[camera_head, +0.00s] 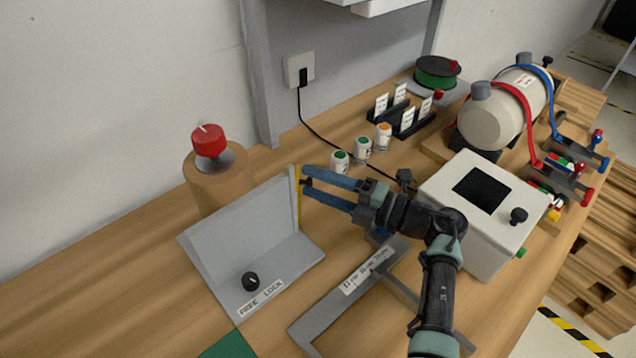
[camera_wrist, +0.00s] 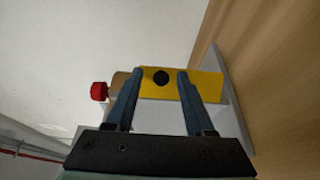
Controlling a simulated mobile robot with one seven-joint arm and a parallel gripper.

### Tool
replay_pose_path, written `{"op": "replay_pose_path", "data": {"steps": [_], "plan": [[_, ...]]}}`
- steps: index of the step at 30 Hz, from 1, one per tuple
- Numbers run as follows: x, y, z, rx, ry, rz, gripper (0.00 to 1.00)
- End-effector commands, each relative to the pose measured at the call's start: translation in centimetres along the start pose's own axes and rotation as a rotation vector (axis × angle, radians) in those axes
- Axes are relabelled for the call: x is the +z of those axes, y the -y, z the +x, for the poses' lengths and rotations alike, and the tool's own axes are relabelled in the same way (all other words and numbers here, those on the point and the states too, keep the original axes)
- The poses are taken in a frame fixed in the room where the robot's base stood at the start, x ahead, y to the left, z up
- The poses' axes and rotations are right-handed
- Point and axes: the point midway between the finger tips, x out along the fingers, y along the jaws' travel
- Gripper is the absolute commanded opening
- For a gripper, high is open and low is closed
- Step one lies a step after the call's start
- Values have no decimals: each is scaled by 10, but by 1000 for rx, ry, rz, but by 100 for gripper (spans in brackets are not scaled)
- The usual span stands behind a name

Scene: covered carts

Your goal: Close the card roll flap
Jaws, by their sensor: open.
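A grey L-shaped fixture (camera_head: 290,255) stands on the wooden table, with an upright grey plate (camera_head: 235,228) and a yellow face at its right end (camera_head: 298,200). No part is labelled as the flap; this upright piece may be it. Contact cannot be told. A cardboard roll (camera_head: 217,182) with a red knob (camera_head: 208,140) stands behind the plate.
The base has a black knob (camera_head: 251,281) and a "FREE LOCK" label (camera_head: 262,298). A grey frame (camera_head: 325,312) lies in front. A white box (camera_head: 475,235) stands right of my arm. Small jars (camera_head: 362,148) and a tank (camera_head: 500,112) are behind. The table's left is clear.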

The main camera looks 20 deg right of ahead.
Motion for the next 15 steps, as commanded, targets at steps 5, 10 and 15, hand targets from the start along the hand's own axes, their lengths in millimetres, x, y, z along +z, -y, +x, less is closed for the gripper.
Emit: {"op": "replay_pose_path", "data": {"steps": [5, 10, 15], "plan": [[0, -23, 0, 0, 0, -5, 54], [0, -60, 0, 6, -1, -10, 56], [2, -91, -1, 9, 4, -11, 56]]}}
